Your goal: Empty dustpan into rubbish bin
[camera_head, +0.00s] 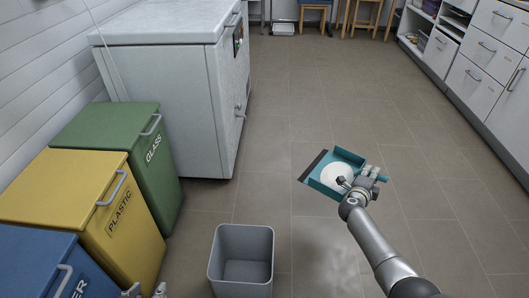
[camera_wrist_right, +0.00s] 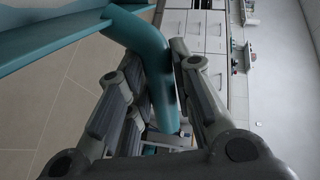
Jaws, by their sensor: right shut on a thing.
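A teal dustpan (camera_head: 349,156) with a dark front lip is held above the floor, right of centre in the head view. A white round heap or disc (camera_head: 338,177) lies in it; I cannot tell what it is. My right gripper (camera_head: 362,184) is shut on the dustpan's handle, which also shows between the fingers in the right wrist view (camera_wrist_right: 152,62). The grey rubbish bin (camera_head: 243,235) stands open on the floor, left of and nearer than the dustpan. Its visible inside looks empty. My left gripper (camera_head: 146,291) shows only its fingertips at the bottom edge, spread apart.
Green GLASS (camera_head: 120,135), yellow PLASTIC (camera_head: 75,180) and blue (camera_head: 40,265) bins line the left side. A white chest freezer (camera_head: 170,75) stands behind them. White drawers (camera_head: 490,50) run along the right. The floor between is clear; stools stand far back.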

